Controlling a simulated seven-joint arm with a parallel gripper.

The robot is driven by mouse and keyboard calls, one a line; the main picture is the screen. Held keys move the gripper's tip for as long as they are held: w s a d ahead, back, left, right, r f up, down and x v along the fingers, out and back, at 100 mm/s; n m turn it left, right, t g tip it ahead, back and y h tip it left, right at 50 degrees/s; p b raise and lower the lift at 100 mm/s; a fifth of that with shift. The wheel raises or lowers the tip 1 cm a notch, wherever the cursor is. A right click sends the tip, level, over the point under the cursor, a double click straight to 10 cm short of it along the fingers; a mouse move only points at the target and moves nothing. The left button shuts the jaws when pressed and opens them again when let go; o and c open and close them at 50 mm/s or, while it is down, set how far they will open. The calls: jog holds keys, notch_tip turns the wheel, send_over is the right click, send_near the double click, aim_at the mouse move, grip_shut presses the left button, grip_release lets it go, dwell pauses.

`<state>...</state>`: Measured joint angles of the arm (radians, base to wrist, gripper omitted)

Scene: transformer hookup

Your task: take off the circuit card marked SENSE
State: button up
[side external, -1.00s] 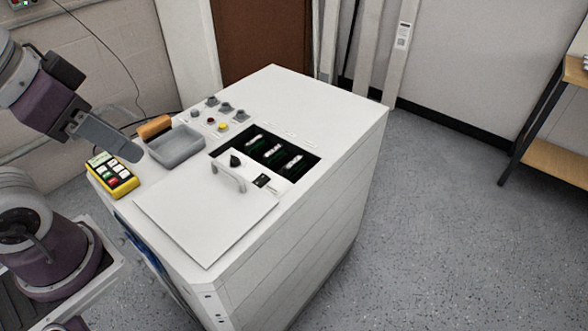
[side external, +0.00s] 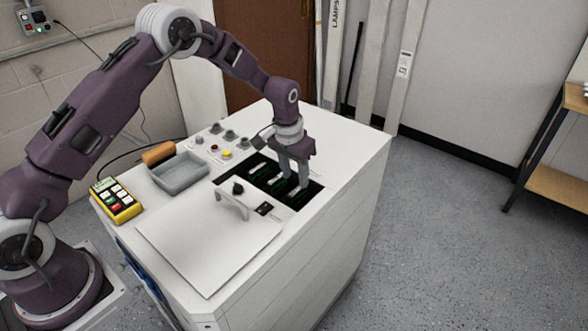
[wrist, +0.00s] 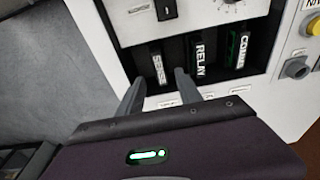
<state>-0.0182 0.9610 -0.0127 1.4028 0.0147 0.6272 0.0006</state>
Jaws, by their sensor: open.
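The circuit card marked SENSE (wrist: 158,68) stands upright in the dark slot opening, leftmost of three cards in the wrist view. My gripper (wrist: 159,78) is open and empty, with one finger on each side of the SENSE card's near end in that view. In the side external view my gripper (side external: 293,181) points down over the front right end of the opening and partly hides the cards there. I cannot tell whether the fingertips reach down to the card or touch it.
The RELAY card (wrist: 200,58) stands close beside the right finger, with another labelled card (wrist: 239,49) beyond it. A grey tray (side external: 180,178), a yellow keypad (side external: 117,202) and a handled cover panel (side external: 200,245) lie on the white cabinet top. Knobs (side external: 229,134) stand behind the opening.

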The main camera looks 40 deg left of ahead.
aim_at(297, 190)
jog(key=f, duration=0.5)
jog(key=shift+w+f, duration=0.35)
jog(key=shift+w, duration=0.05)
grip_shut()
